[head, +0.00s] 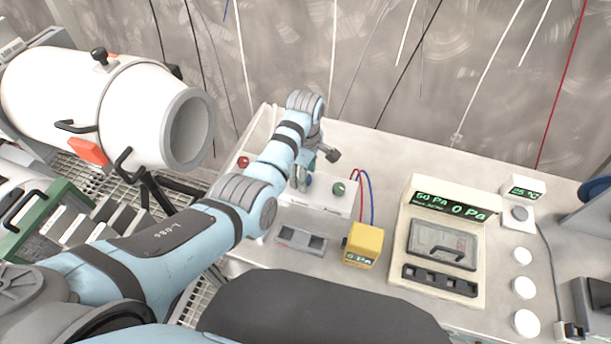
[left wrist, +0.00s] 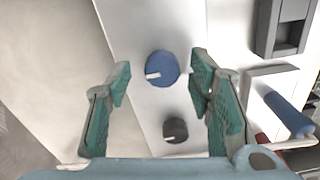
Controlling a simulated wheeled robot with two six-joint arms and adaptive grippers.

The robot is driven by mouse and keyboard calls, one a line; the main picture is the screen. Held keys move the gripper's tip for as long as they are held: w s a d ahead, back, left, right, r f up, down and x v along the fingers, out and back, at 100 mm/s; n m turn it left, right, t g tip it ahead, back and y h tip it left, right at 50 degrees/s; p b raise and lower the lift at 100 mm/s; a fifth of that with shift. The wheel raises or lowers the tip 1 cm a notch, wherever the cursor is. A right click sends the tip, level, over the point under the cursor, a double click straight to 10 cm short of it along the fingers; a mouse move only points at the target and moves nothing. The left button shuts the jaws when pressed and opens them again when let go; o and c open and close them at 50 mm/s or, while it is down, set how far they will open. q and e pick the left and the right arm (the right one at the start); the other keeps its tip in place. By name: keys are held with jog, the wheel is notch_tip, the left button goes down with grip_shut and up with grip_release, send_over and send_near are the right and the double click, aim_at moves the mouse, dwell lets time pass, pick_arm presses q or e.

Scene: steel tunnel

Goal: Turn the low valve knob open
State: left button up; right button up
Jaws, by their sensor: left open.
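A white valve box (head: 325,205) stands on the bench with a red knob (head: 243,162), a blue knob (head: 308,180) and a green knob (head: 338,188). I cannot read which one is the low valve. My left gripper (head: 304,178) points down over the box at the blue knob. In the left wrist view the open fingers (left wrist: 162,76) lie either side of the blue knob (left wrist: 162,68), whose white mark points left. No contact shows, and the height above it is unclear. A dark knob (left wrist: 175,130) sits closer to the gripper's palm. My right gripper is out of view.
A yellow gauge block (head: 364,246) with red and blue leads stands right of the box, beside a grey two-slot plate (head: 301,240). A pressure display unit (head: 445,245) is farther right. A large white cylinder (head: 120,105) is at left. Bare bench lies behind the display.

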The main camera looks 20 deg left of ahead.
pick_arm(q)
jog(key=shift+f, duration=0.2)
jog(key=shift+s+r, duration=0.2)
jog(key=shift+c, duration=1.4)
grip_shut()
